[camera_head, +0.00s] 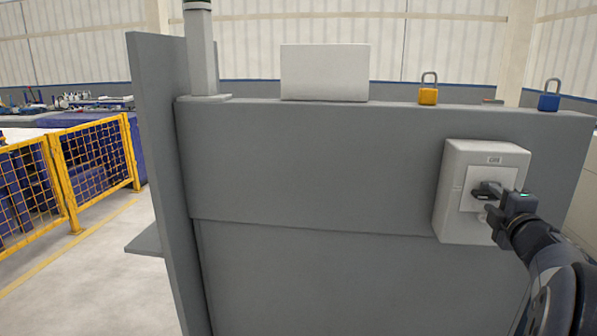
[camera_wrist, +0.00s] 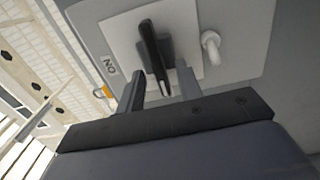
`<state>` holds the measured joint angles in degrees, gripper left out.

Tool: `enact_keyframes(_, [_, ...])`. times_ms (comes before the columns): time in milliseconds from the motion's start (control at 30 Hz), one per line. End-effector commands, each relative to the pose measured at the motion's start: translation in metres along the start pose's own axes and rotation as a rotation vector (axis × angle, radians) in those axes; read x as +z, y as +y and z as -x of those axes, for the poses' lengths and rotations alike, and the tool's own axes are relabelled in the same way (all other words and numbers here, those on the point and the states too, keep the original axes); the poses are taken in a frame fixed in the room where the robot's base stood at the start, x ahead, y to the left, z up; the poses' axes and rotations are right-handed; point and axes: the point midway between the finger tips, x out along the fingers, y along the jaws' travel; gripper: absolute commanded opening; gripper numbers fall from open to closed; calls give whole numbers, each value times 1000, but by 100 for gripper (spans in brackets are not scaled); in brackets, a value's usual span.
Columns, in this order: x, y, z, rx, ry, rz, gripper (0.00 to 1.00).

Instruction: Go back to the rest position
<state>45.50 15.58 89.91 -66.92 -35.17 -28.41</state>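My gripper (camera_head: 497,207) is in front of a white switch box (camera_head: 451,202) on the right of the grey panel. In the wrist view my gripper (camera_wrist: 162,88) has its two fingers apart, with a gap between them. The box's black switch handle (camera_wrist: 155,57) shows just beyond and between the fingertips. I cannot tell whether either finger touches it. The plate beside the handle (camera_wrist: 110,66) reads "ON". A white peg (camera_wrist: 211,46) sticks out to the right of the handle.
On the panel's top (camera_head: 330,112) stand a yellow padlock (camera_head: 428,95), a blue padlock (camera_head: 549,101) and a white box (camera_head: 325,73). A grey post (camera_head: 201,55) rises at the left. A yellow fence (camera_head: 95,160) stands farther left, with open floor (camera_head: 100,270) before it.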

Motion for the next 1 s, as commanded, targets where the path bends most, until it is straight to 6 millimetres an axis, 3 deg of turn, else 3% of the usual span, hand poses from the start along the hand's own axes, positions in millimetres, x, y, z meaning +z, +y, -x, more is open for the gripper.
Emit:
enact_keyframes(100, [0, 4, -18, -1, 1, -33, 34])
enact_keyframes(600, [2, 8, -15, 0, -1, -564, 34])
enact_keyframes(1000, [2, 7, -15, 3, 2, -639, 34])
